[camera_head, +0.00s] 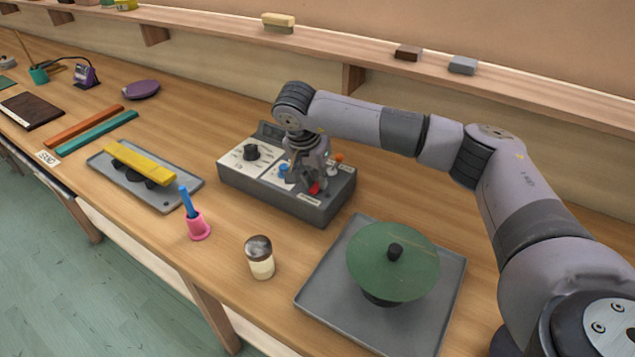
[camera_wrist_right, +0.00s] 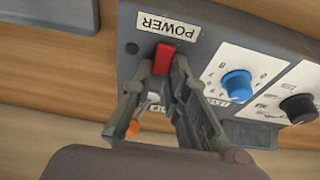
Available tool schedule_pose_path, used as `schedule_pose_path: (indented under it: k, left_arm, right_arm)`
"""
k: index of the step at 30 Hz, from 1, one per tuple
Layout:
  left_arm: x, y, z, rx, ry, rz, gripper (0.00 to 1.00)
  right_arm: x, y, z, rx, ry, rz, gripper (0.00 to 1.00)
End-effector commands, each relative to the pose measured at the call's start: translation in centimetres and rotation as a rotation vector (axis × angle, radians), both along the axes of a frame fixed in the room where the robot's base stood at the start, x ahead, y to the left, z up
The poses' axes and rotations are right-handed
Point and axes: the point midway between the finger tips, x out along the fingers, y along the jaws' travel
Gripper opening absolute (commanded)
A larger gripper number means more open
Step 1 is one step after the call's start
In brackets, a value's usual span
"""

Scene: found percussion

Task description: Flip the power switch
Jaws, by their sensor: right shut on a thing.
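A grey control box (camera_head: 235,182) with knobs sits on the wooden table in the middle of the head view. Its red power switch (camera_head: 315,188) is at the front right of its top, below my right gripper (camera_head: 311,181). In the right wrist view the red switch (camera_wrist_right: 164,58) stands beside a label reading POWER (camera_wrist_right: 168,25). The fingertips of my right gripper (camera_wrist_right: 162,68) are around the switch, shut on it. A blue knob (camera_wrist_right: 238,84), a black knob (camera_wrist_right: 298,108) and an orange part (camera_wrist_right: 133,128) are near the fingers. My left gripper is not in view.
A shaker (camera_head: 260,258), a pink cup (camera_head: 199,227) and a tray with a yellow bar (camera_head: 140,163) stand nearby. A wall shelf (camera_head: 350,50) runs behind.

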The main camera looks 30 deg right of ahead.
Motion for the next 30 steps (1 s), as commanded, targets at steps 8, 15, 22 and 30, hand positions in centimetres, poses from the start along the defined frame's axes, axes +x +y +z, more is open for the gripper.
schedule_pose_path:
  k: [8,15,22,30]
  left_arm:
    - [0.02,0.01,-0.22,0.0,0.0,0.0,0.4]
    - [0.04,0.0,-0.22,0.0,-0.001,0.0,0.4]
    - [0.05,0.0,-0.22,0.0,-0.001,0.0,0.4]
    - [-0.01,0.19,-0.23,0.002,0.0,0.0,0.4]
  right_arm:
    - [-0.04,0.13,0.08,-0.025,-0.016,0.0,0.0]
    - [-0.04,0.12,0.07,-0.024,-0.015,0.0,0.25]
    - [-0.04,0.11,0.05,-0.023,-0.015,0.0,0.35]
    - [-0.06,0.2,0.35,-0.022,-0.015,0.001,0.35]
